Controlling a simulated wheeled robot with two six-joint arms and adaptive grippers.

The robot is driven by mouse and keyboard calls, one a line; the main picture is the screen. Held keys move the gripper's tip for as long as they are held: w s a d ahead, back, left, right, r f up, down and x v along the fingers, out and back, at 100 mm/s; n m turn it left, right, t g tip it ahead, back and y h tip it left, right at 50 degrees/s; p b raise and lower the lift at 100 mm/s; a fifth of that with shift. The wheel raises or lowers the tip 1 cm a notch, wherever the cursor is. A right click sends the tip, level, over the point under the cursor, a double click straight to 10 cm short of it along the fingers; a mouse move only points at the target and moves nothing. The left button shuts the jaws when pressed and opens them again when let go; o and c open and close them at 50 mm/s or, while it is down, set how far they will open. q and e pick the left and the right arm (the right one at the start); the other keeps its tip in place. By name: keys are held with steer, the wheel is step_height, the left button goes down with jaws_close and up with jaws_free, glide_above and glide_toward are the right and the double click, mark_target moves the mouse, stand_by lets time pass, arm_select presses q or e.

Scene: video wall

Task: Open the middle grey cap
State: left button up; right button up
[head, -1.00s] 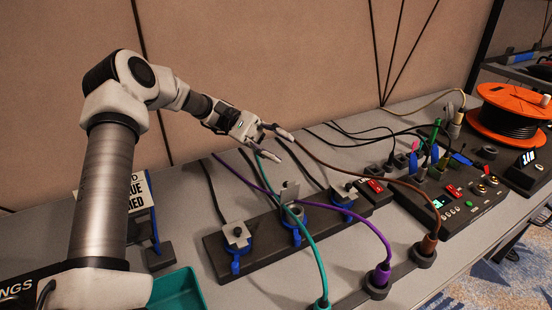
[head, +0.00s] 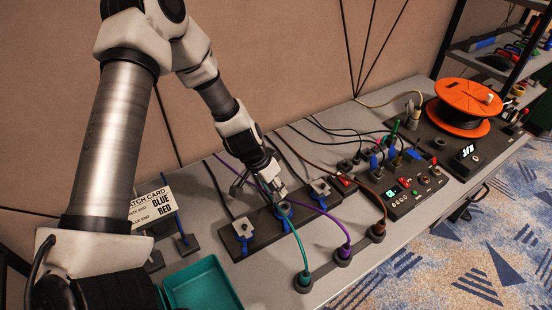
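Three grey caps sit in a row on a dark strip (head: 262,232), each with a blue part at its front. The left cap (head: 243,227) and the right cap (head: 320,187) lie flat. The middle grey cap is mostly hidden behind my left gripper; its blue ring (head: 284,209) shows just below the fingers. My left gripper (head: 260,188) points down at the middle position, its fingers apart. I cannot tell whether a finger touches the cap. My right gripper is not in view.
Green, purple and brown cables arch in front of the strip into round sockets; the green cable (head: 300,250) passes close to my gripper. A teal tray (head: 205,285) and a card (head: 152,208) are at left. A control panel (head: 405,195) and orange reel (head: 465,98) are at right.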

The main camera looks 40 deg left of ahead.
arm_select(q)
step_height(320, 180, up, 5)
steer(key=m+t+y+p, duration=0.1)
steer(key=m+y+p, duration=0.1)
steer(key=m, duration=0.1)
steer(key=b+x, duration=0.1)
steer(key=x, duration=0.2)
steer(key=a+b+x, duration=0.1)
steer(key=x, duration=0.1)
steer(key=b+x, duration=0.2)
steer(key=x, duration=0.1)
steer(key=shift+a+f, duration=0.2)
steer(key=shift+f, duration=0.25)
steer(key=shift+w, duration=0.1)
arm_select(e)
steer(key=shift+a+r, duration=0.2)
arm_select(q)
jaws_close()
